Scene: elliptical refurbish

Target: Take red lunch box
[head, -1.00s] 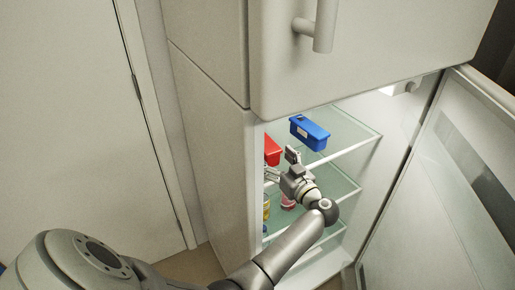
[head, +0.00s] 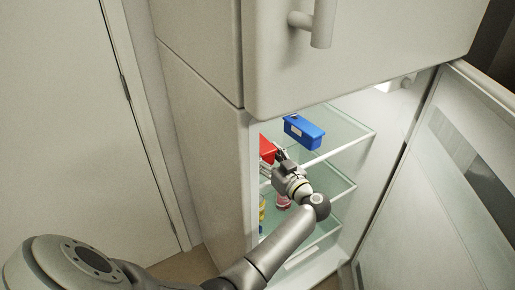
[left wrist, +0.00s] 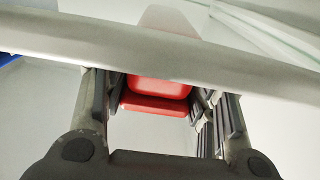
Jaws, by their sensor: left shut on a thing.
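The red lunch box (head: 267,149) is on the top glass shelf inside the open fridge, at the left by the side wall. My left gripper (head: 277,157) reaches in from the front and is shut on it. In the left wrist view the red lunch box (left wrist: 158,95) lies between the two dark finger pads of my left gripper (left wrist: 160,108). A pale bar crosses that view and hides part of the box. The fridge's left wall hides the box's left part in the head view. My right gripper is not in view.
A blue lunch box (head: 304,131) sits to the right on the same shelf (head: 345,135). A yellowish item (head: 262,208) and a red-pink jar (head: 283,201) stand lower down. The open fridge door (head: 430,200) bounds the right side; the upper door with its handle (head: 322,22) hangs above.

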